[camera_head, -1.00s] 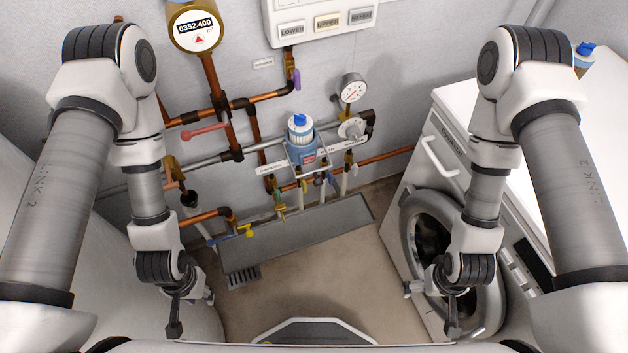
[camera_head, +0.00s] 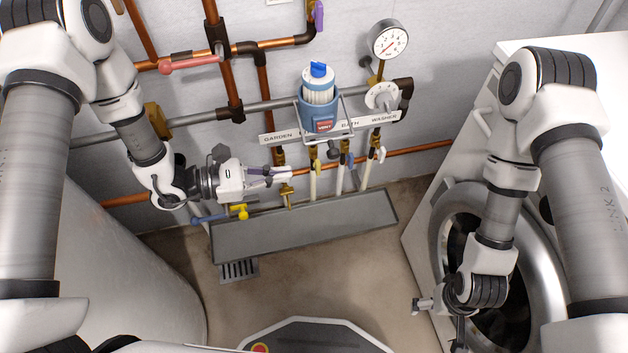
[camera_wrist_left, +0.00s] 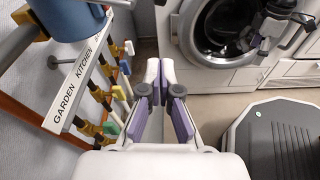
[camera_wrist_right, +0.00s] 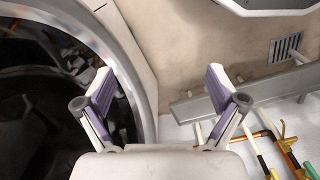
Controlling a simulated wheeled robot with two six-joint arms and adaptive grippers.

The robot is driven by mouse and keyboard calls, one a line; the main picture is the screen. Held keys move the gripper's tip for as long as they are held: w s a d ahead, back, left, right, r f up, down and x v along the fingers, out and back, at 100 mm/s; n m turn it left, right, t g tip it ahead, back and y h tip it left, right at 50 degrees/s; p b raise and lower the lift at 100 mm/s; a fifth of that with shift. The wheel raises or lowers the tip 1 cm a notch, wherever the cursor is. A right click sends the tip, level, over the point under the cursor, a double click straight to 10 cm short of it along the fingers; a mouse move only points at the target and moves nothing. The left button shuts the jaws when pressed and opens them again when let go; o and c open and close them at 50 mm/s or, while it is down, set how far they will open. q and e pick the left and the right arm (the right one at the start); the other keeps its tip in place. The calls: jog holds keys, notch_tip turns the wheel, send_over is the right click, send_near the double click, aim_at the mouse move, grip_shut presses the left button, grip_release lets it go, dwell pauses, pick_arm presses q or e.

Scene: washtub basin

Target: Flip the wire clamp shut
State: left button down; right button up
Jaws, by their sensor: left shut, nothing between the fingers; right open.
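The wire clamp (camera_head: 347,108) is a thin metal wire loop beside the blue filter housing (camera_head: 321,124) on the wall pipes. The housing holds a white ribbed cartridge (camera_head: 319,90) with a blue top. My left gripper (camera_head: 290,173) is shut and empty, below and left of the housing, apart from the clamp, near the taps under the label strip. Its closed fingers show in the left wrist view (camera_wrist_left: 159,75), with part of the blue housing (camera_wrist_left: 60,15) at upper left; the clamp is not clear there. My right gripper (camera_wrist_right: 160,82) is open and empty beside the washing machine.
A label strip (camera_head: 278,137) runs along the pipes, with several small taps below it. A pressure gauge (camera_head: 389,41) is at upper right of the housing. A grey trough (camera_head: 305,228) lies below. The washing machine (camera_head: 437,218) stands at right. The floor between is open.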

pick_arm(q)
jog(key=shift+w+f, duration=0.1)
jog(key=shift+f, duration=0.15)
pick_arm(e)
jog(key=shift+f, duration=0.6)
pick_arm(q)
jog(key=w+d+r+b, duration=0.1)
jog(key=w+d+r, duration=0.1)
jog(key=d, duration=0.6)
jog(key=shift+w+d, duration=0.25)
jog(key=shift+d, duration=0.15)
pick_arm(e)
jog(key=shift+f, duration=0.65)
pick_arm(q)
jog(key=shift+r, duration=0.1)
pick_arm(e)
jog(key=shift+s+r, duration=0.1)
